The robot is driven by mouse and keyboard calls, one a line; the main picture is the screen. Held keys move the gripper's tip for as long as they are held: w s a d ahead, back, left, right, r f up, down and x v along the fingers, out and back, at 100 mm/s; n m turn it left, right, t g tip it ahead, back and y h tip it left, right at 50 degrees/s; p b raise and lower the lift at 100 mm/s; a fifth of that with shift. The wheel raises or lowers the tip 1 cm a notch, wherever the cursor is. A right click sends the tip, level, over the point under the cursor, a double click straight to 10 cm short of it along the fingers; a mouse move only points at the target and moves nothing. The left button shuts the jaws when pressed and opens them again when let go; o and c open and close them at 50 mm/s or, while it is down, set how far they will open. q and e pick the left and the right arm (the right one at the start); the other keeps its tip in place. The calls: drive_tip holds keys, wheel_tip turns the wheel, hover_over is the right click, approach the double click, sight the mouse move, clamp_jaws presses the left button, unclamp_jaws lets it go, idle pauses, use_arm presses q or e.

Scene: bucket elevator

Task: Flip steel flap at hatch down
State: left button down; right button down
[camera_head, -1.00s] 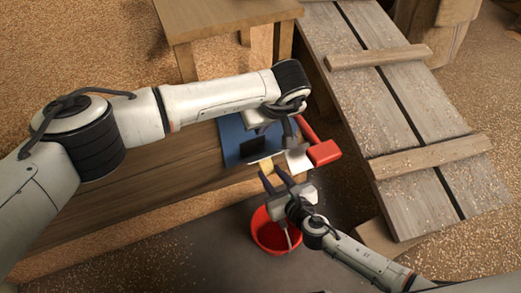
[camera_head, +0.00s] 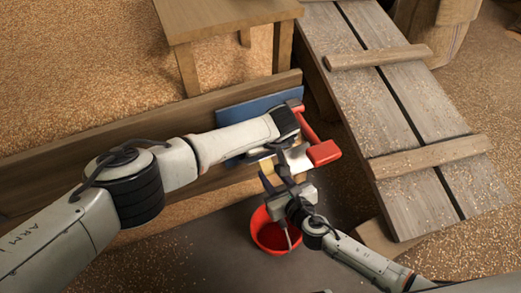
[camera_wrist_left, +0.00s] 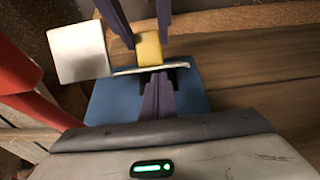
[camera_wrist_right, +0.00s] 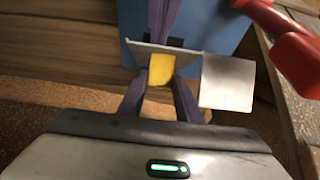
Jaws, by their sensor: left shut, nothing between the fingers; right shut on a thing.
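A blue hatch panel (camera_head: 250,108) is fixed to a wooden wall. A thin steel flap (camera_wrist_right: 152,47) shows almost edge-on, with a yellow tab (camera_wrist_right: 161,69) at its edge. A pale square plate (camera_wrist_right: 228,82) sticks out beside it. My right gripper (camera_wrist_right: 160,88) is shut on the yellow tab, its fingers on either side. My left gripper (camera_wrist_left: 157,82) is shut and empty, against the blue panel on the other side of the flap's edge. In the head view, my left forearm hides that gripper and most of the hatch.
A red handle (camera_head: 324,153) stands close beside the hatch. A red bucket (camera_head: 268,238) sits below my right gripper. A slatted wooden ramp (camera_head: 400,110) is at the right. A wooden stand (camera_head: 225,20) is behind the wall (camera_head: 60,165), amid loose grain.

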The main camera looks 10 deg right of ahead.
use_arm(q)
drive_tip(key=shift+f, duration=0.1)
drive_tip(key=shift+s+d+f, duration=0.2)
drive_tip(key=shift+s+f, duration=0.35)
drive_tip(key=shift+s, duration=0.2)
drive_tip(key=shift+s+f, duration=0.15)
use_arm(e)
drive_tip(key=shift+w+a+r, duration=0.1)
drive_tip(key=shift+w+r, duration=0.05)
drive_tip(key=shift+r, duration=0.05)
drive_tip(key=c, duration=1.3)
unclamp_jaws()
drive_tip(key=shift+f, duration=0.1)
